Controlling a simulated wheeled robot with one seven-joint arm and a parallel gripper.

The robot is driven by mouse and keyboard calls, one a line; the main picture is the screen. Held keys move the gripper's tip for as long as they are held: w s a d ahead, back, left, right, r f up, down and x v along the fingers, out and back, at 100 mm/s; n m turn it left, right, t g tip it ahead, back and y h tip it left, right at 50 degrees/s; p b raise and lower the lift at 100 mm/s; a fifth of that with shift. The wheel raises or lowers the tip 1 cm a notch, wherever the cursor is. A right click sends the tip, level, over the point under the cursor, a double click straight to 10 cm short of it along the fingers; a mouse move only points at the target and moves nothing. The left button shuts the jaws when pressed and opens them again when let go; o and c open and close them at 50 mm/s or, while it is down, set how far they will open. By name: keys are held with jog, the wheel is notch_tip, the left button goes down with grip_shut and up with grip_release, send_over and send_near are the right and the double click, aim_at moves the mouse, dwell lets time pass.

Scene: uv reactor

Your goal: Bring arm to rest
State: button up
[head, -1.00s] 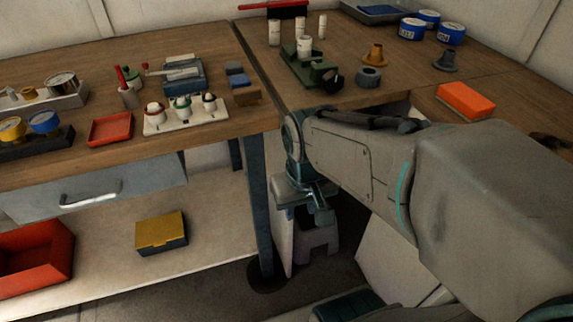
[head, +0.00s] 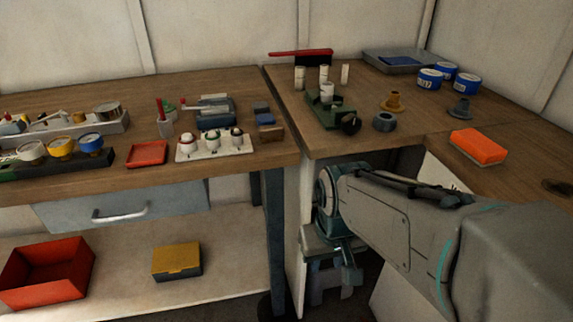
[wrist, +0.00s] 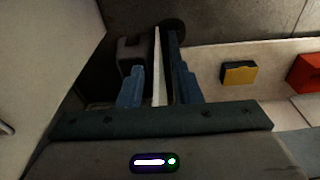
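My arm (head: 395,230) reaches in from the right of the head view, below the workbench top and in front of the gap between the two benches. My gripper (head: 335,278) hangs at its end, pointing down, partly hidden by the wrist. In the wrist view my gripper (wrist: 160,72) shows two blue fingers set apart, with nothing held between them. Behind the gap, a white panel edge and a dark bench leg (wrist: 173,55) show, apart from the fingers as far as I can tell.
The left bench (head: 225,90) has a drawer and a lower shelf holding a red bin (head: 48,272) and a yellow box (head: 177,262). An orange sponge-like block (head: 478,146) lies on the right bench, above my arm. A bench leg (head: 275,235) stands left of my gripper.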

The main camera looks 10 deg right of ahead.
notch_tip(320, 180, up, 22)
jog(key=t+p, duration=0.1)
jog(key=p, duration=1.8)
jog(key=shift+a+f, duration=0.15)
jog(key=shift+a, duration=0.05)
